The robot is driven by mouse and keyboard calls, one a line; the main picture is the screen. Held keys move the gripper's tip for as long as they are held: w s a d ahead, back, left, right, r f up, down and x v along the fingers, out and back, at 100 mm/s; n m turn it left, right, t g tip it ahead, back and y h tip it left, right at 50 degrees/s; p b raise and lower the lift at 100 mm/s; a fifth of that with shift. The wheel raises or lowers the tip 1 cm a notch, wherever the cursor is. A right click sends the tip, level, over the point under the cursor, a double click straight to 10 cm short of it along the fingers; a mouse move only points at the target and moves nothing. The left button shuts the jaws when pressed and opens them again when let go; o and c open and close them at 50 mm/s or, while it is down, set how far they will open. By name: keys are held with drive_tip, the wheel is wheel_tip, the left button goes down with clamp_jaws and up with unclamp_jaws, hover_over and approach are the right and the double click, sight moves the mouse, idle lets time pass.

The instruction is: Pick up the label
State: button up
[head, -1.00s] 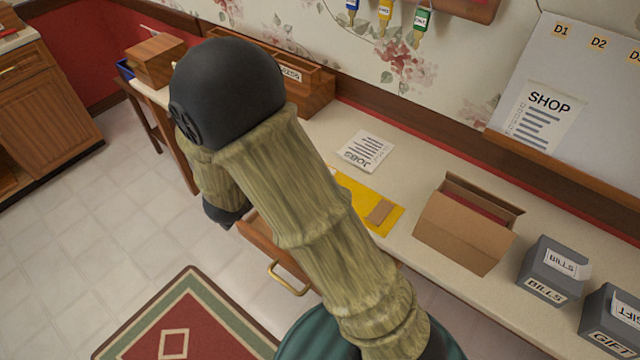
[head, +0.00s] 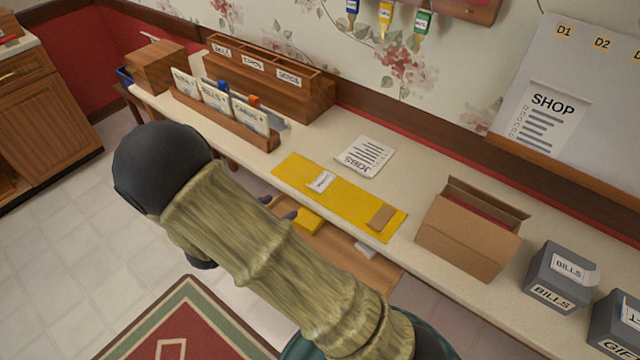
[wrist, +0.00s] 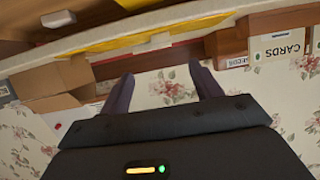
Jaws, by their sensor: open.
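A small white label (head: 321,181) with dark print lies on the yellow mat (head: 290,172) on the counter. It also shows in the wrist view (wrist: 156,42), beyond and above my fingertips. My gripper (wrist: 165,72) is open, with two dark fingers spread and nothing between them. In the head view, my arm hides most of the gripper; dark finger parts (head: 278,208) show below the counter's front edge, by the open drawer. The gripper is apart from the label.
An open wooden drawer (head: 345,258) juts below the counter, holding a yellow item (head: 308,222) and a white one. A brown piece (head: 381,217) lies on the mat.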

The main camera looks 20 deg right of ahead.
approach(311, 188)
drive_tip(key=x, duration=0.3)
drive_tip(key=shift+s+d, duration=0.1)
drive_tip(key=shift+d, duration=0.25)
drive_tip(key=shift+d, duration=0.1)
drive_tip(key=x, duration=0.5)
drive_tip(key=shift+w, duration=0.2)
drive_tip(key=c, duration=1)
